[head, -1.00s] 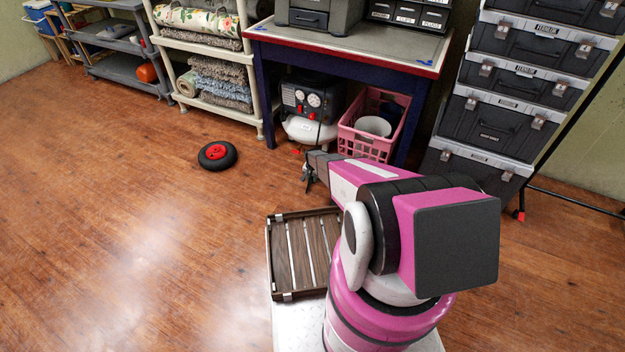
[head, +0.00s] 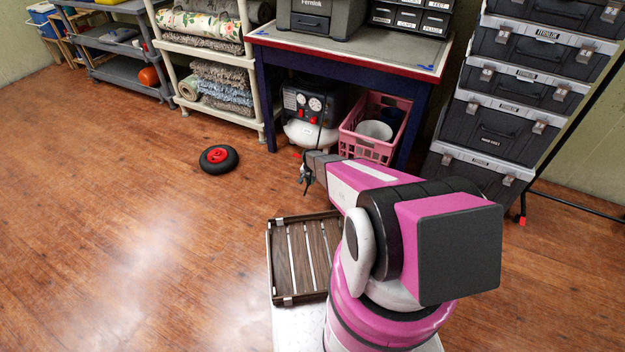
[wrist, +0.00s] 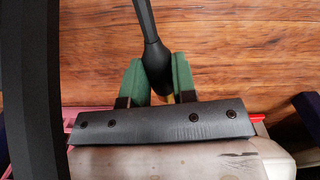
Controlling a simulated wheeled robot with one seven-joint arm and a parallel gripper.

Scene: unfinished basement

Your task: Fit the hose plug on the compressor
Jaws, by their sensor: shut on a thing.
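The compressor (head: 300,133) stands under the workbench, with a dark gauge panel, two round dials, red parts and a pale tank. In the head view my gripper (head: 305,176) is in front of it and low, apart from it in the picture. In the wrist view my gripper (wrist: 158,82) has green finger pads shut on the hose plug (wrist: 155,62), a dark piece whose thinner black end runs up out of the picture. The plug's lower tip is hidden behind the gripper's dark bar. The compressor's socket cannot be made out.
The workbench (head: 350,45) stands over the compressor. A pink crate (head: 366,146) is right of it, and stacked toolboxes (head: 497,128) stand further right. A wheel (head: 219,158) lies on open floor at left. A slatted wooden tray (head: 303,258) is beside my arm.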

